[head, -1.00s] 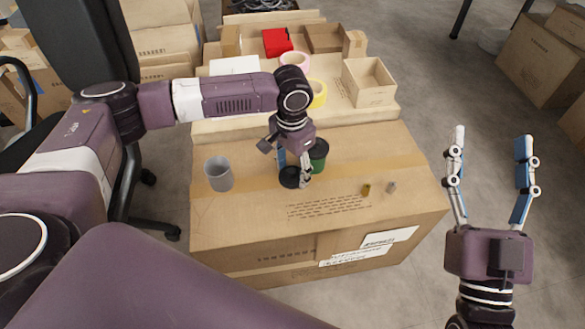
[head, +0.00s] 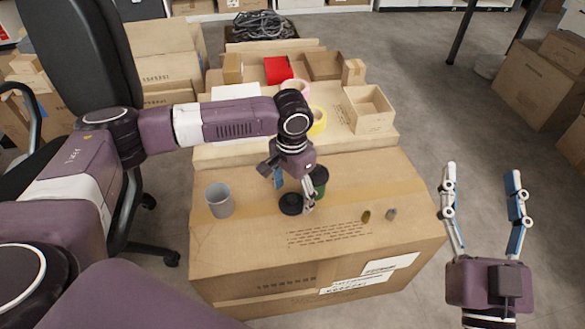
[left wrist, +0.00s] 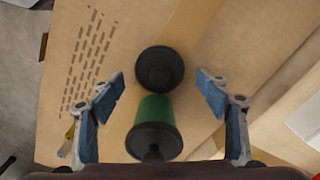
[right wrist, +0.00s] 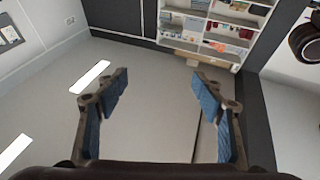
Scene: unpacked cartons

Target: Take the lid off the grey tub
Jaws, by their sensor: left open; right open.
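The grey tub (head: 219,201) stands upright on the large carton at the left; its top is open and I see into it. A round black lid (head: 291,204) lies on the carton to the right of the tub; it also shows in the left wrist view (left wrist: 159,69). My left gripper (head: 295,192) is open just above the lid, its fingers apart from it. A green tub with a black knobbed lid (left wrist: 155,120) stands close by, partly hidden behind the gripper in the head view (head: 319,181). My right gripper (head: 482,172) is open and empty, right of the carton.
Behind are a yellow tape roll (head: 319,122), an open box (head: 368,112) and a red box (head: 277,69). The carton's front is clear.

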